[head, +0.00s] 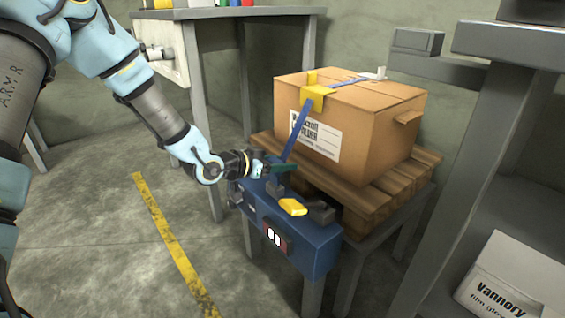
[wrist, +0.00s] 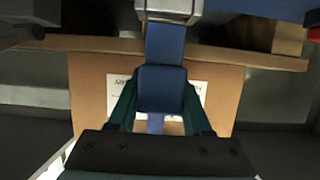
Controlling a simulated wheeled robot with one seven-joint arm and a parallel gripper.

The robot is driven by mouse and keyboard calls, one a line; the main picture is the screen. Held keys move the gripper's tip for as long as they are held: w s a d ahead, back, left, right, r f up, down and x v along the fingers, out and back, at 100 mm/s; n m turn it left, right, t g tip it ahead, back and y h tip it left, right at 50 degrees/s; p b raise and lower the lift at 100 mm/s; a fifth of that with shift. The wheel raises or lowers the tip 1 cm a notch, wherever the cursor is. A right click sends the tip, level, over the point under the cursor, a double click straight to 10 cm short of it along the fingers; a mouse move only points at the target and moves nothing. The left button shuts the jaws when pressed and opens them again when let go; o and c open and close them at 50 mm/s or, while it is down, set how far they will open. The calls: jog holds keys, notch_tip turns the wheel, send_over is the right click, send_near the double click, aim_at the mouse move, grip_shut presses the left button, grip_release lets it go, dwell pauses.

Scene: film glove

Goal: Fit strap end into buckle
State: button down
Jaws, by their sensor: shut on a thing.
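The blue strap (head: 295,135) runs over the cardboard box (head: 386,135), through a yellow corner guard (head: 314,97), and down to my gripper (head: 280,169). The wrist view shows my gripper (wrist: 161,104) with its green fingers on both sides of a thick blue block (wrist: 162,90) on the strap, shut on it. The flat blue strap end (wrist: 165,42) reaches from the block to a grey metal buckle (wrist: 170,8) at the top edge. It meets the buckle's edge; whether it is inside I cannot tell. In the head view my gripper is just above the blue machine (head: 310,250).
A grey shelf (head: 455,150) stands at right. The floor at left is open, with a yellow line (head: 172,243).

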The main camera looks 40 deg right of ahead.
jog(key=shift+f+b, duration=0.9)
jog(key=shift+f, duration=0.5)
jog(key=shift+c, duration=1.3)
grip_release()
jog(key=p+v, duration=0.2)
jog(key=v, duration=0.9)
jog(key=shift+p, duration=0.35)
